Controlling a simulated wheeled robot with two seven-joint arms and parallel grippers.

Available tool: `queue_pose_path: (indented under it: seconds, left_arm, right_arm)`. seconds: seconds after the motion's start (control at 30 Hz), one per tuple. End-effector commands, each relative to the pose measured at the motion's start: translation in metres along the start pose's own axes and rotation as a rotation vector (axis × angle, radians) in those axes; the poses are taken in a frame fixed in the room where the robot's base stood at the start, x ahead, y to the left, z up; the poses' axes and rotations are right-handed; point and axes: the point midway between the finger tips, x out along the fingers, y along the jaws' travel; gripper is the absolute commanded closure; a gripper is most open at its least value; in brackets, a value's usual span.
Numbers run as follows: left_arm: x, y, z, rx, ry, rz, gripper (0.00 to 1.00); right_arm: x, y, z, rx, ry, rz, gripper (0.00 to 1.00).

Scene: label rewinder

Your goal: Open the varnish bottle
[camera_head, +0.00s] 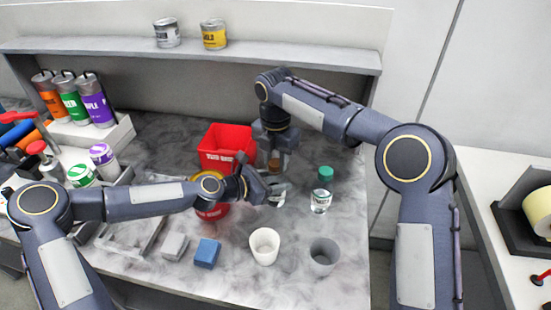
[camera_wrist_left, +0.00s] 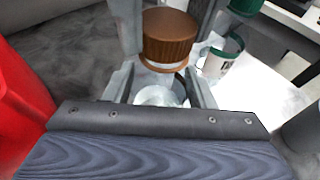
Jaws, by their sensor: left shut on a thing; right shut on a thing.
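The varnish bottle seems to be the clear bottle with a brown cap (camera_wrist_left: 172,38). Its clear body (camera_wrist_left: 158,95) is between the fingers of my left gripper (camera_wrist_left: 160,88), which is shut on it. In the head view the body (camera_head: 277,196) stands at the tip of my left gripper (camera_head: 268,190), over the counter. My right gripper (camera_head: 277,158) comes from above and is shut on the brown cap, which shows in the head view (camera_head: 274,166). The cap is directly above the body; I cannot tell whether they still touch.
A green-capped bottle (camera_head: 320,195) stands close on the right. A white cup (camera_head: 264,246) and a grey cup (camera_head: 324,256) stand in front. A red bin (camera_head: 226,147) and a red can (camera_head: 211,212) are on the left. A blue block (camera_head: 206,253) lies nearer the front.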

Motion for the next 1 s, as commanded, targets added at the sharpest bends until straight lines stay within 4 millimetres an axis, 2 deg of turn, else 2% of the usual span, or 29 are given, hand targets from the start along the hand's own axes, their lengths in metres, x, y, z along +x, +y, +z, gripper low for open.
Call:
queue_pose_path:
  seconds: [0.7, 1.0]
  left_arm:
    - [0.000, 0.001, 0.000, 0.000, -0.001, 0.001, 1.00]
    - [0.000, 0.000, 0.000, 0.000, -0.001, 0.001, 1.00]
  right_arm:
    - [-0.020, 0.000, 0.000, 0.000, 0.000, 0.000, 0.95]
    - [-0.022, 0.000, 0.000, 0.000, 0.000, 0.000, 0.95]
